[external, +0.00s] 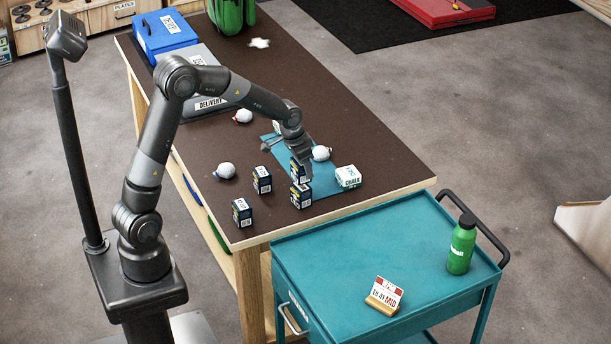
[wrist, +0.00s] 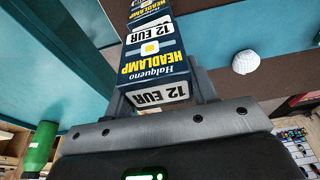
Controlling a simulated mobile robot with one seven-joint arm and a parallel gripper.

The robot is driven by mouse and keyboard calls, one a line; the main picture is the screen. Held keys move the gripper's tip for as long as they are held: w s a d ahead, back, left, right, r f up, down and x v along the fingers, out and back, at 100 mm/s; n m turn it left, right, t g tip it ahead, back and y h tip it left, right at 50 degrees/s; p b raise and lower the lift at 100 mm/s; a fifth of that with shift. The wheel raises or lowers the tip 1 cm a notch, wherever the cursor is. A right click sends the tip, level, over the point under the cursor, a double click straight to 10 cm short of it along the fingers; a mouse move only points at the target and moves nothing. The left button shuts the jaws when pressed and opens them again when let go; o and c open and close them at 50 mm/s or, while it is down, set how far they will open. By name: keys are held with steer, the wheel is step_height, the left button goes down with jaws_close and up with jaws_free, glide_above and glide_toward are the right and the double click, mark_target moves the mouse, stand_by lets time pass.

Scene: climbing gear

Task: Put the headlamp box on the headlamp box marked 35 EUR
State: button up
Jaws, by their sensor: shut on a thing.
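My gripper (external: 302,174) is shut on a dark blue headlamp box (wrist: 155,65) with yellow lettering and white 12 EUR labels. In the external view, the held box (external: 297,167) is partly hidden by the fingers. It is directly above a standing headlamp box (external: 301,195); I cannot tell whether they touch. Part of a headlamp box (wrist: 150,13) shows beyond the held one in the wrist view, its price not clearly in view. Two more headlamp boxes, one nearer (external: 242,212) and one behind it (external: 262,180), stand to the left, prices unreadable.
A white chalk box (external: 347,176) and a white ball (external: 321,153) are close to the right of my gripper. Two more white balls (external: 226,171) (external: 243,116) lie left. A teal cart (external: 340,255) with a green bottle (external: 461,245) stands in front of the brown table (external: 375,130).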

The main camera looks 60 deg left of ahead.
steer(key=shift+f, duration=1.2)
steer(key=shift+f, duration=0.15)
steer(key=o, duration=1)
